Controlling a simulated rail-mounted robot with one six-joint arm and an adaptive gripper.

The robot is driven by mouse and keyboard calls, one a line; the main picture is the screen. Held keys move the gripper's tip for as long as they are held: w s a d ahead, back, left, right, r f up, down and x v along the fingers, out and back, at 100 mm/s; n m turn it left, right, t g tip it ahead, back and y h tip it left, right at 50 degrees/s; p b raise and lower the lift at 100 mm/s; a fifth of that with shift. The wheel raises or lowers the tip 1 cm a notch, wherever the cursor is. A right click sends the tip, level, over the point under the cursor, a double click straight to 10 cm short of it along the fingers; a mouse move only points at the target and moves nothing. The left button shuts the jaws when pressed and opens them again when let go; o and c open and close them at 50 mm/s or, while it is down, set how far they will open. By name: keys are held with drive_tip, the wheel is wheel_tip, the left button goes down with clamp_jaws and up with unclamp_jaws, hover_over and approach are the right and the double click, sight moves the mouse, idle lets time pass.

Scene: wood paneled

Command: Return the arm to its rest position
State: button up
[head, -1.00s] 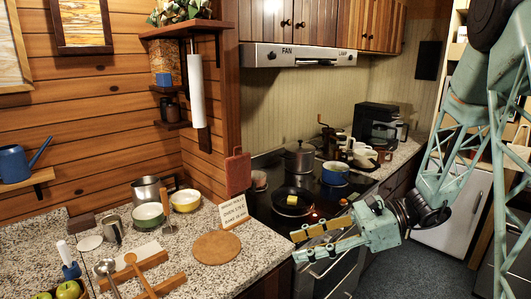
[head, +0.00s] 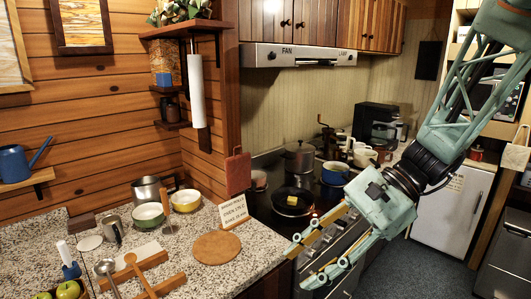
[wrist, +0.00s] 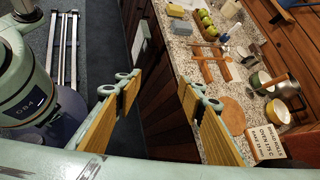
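My arm comes in from the upper right of the head view. My gripper (head: 298,268) points down and to the left, beside the front edge of the granite counter (head: 262,262) and in front of the stove (head: 262,204). Its two yellow-padded fingers stand apart with nothing between them. In the wrist view my gripper (wrist: 160,82) also shows open and empty, with dark cabinet fronts and floor beyond the gap. The counter (wrist: 190,50) lies to the right of the fingers there.
A black pan (head: 292,208) with a yellow piece in it, a blue pot (head: 335,173) and a grey pot (head: 299,158) are on the stove. Open floor (head: 415,272) lies right.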

drive_tip(key=s+d+r+n+t+h, duration=0.3)
drive_tip(key=s+d+r+n+h, duration=0.1)
drive_tip(key=s, duration=0.6)
drive_tip(key=s+d+r+n+t+h, duration=0.3)
drive_tip(key=s+d+r+n+h, duration=0.2)
drive_tip(key=s+d+n, duration=0.3)
drive_tip(key=shift+s+d+r+h, duration=0.15)
drive_tip(key=shift+s+d+h, duration=0.2)
drive_tip(key=shift+s, duration=0.7)
